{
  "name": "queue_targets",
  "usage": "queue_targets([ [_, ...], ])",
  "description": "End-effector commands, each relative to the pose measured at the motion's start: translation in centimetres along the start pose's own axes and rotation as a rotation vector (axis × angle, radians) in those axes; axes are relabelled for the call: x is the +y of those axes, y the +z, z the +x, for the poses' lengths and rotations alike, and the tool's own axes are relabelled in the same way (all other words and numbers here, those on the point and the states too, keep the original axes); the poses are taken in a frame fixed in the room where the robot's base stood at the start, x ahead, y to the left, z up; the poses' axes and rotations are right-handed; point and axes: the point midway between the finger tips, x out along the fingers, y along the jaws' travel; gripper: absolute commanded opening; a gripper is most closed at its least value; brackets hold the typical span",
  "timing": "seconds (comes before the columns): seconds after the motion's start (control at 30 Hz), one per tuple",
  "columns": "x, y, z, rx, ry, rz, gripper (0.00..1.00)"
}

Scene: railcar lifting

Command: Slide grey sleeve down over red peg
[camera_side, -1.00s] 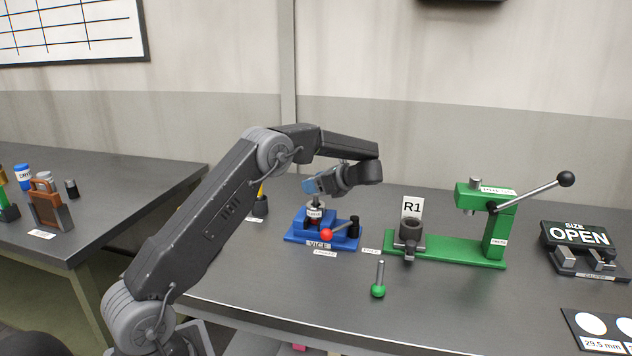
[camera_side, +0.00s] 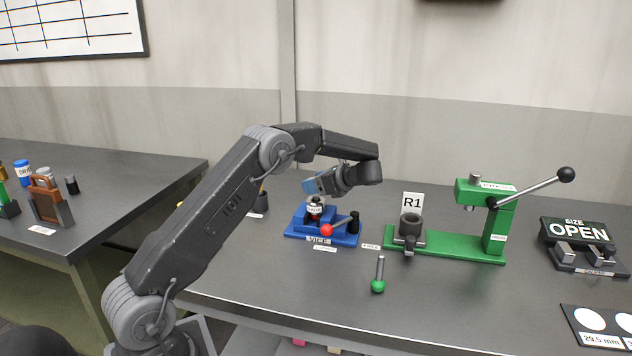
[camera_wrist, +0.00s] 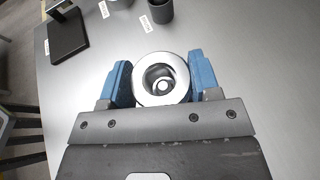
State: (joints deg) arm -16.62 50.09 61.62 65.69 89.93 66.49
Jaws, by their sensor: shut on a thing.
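My gripper (camera_side: 319,190) points down over the blue vice (camera_side: 345,238) in the side view. In the wrist view its blue fingers (camera_wrist: 161,82) stand on either side of a shiny grey sleeve (camera_wrist: 143,88), seen from above as a thick ring, and are shut on it. In the side view the labelled sleeve (camera_side: 315,209) sits just under the fingers, upright above the vice. A small bright round end shows inside the ring's bore. The red peg is mostly hidden by the sleeve and vice, so I cannot tell how far the sleeve is around it.
The vice's red-knobbed lever (camera_side: 326,230) sticks out at the front. A size gauge (camera_side: 578,240) is far right.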

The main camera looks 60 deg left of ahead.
Motion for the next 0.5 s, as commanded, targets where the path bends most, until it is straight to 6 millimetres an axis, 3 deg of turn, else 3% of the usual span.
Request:
queue_targets([
  [0.5, -0.01, -0.66, 0.28, -0.001, -0.001, -0.002, 0.23],
])
